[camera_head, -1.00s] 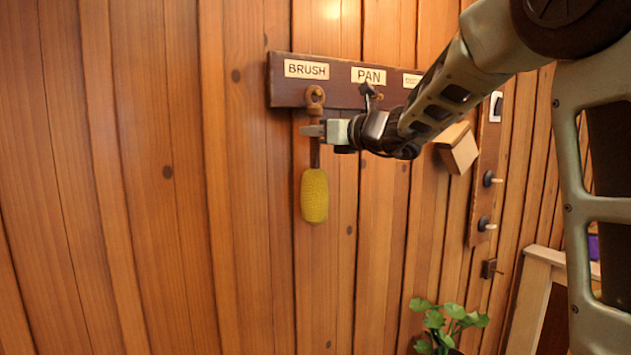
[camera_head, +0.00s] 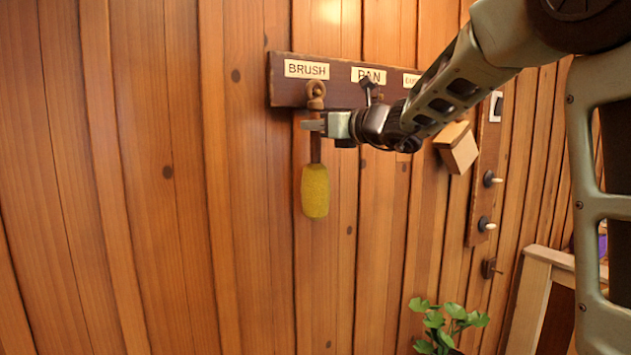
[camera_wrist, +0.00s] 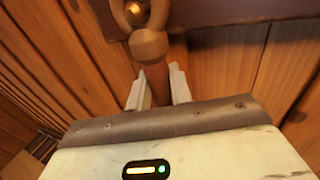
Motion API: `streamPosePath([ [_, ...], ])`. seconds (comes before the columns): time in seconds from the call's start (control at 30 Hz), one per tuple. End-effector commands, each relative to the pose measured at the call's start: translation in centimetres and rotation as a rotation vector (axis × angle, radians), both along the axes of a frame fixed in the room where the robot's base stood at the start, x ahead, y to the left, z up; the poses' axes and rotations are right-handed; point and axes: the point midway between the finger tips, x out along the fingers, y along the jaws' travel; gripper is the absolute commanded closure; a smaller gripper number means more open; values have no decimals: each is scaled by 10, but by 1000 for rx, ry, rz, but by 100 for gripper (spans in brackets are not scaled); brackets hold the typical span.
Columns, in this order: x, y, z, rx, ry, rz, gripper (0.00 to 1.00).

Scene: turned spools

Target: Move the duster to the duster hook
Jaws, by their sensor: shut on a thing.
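The duster has a yellow head (camera_head: 315,190), a wooden handle and a ring at its top. It hangs upright, head down, below the BRUSH label (camera_head: 306,69). My gripper (camera_head: 314,125) is shut on its handle. In the wrist view the handle (camera_wrist: 156,82) is between the two fingers, and the ring (camera_wrist: 153,14) appears around a brass-coloured peg (camera_wrist: 135,12). The third label (camera_head: 411,80), starting with what looks like "DUS", is partly covered by my arm. The hook under it is hidden.
The dark label board (camera_head: 342,93) is fixed to the plank wall. A dark hook (camera_head: 368,88) sits at the PAN label. A wooden block (camera_head: 457,148) and a switch panel (camera_head: 486,180) are further right. A plant (camera_head: 449,325) stands below. The wall at left is bare.

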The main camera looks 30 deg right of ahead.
Motion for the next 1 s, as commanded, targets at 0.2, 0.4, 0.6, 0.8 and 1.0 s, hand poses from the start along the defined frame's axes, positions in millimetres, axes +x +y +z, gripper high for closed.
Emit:
streamPosePath([
  [0.2,-13,0,1,3,-3,0,95],
  [0.4,-25,0,2,3,-4,2,95],
  [0.6,-36,0,2,2,-3,1,95],
  [0.8,-47,0,2,3,-2,0,95],
  [1.0,-58,0,2,3,-1,0,95],
])
